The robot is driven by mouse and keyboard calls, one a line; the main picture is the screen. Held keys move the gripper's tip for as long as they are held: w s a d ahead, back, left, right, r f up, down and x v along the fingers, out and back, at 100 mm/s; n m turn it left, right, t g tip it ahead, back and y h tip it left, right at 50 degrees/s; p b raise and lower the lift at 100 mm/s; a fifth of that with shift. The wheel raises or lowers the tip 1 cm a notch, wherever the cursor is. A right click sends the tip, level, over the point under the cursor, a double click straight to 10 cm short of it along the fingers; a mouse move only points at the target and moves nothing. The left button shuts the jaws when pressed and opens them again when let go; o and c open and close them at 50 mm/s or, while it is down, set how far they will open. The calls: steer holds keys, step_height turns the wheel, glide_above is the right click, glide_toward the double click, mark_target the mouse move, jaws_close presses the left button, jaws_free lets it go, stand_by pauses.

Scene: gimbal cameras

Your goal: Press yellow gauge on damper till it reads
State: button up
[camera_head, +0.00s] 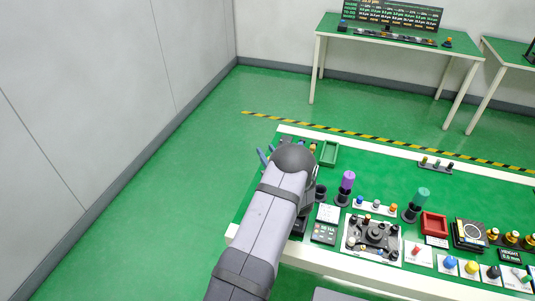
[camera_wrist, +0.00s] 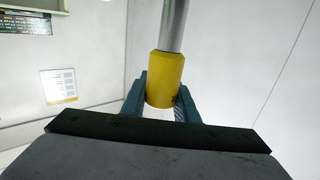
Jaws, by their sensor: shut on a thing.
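My gripper (camera_wrist: 160,104) is shut on a yellow cylinder (camera_wrist: 166,72) with a grey metal rod (camera_wrist: 173,22) running up from it; this looks like the yellow gauge. One dark teal finger lies on each side of its lower end. In the head view my grey arm reaches over the left end of the green bench (camera_head: 385,165). The arm hides the held gauge there. I cannot make out which thing on the bench is the damper.
A green tray (camera_head: 329,153) lies just right of my wrist. A purple-topped post (camera_head: 347,183), a teal-topped post (camera_head: 422,196), a red tray (camera_head: 434,224) and a grey knobbed plate (camera_head: 374,236) stand further right. Floor left of the bench is clear.

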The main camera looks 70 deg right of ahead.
steer(key=shift+r+p, duration=1.25)
steer(key=shift+r, duration=1.1)
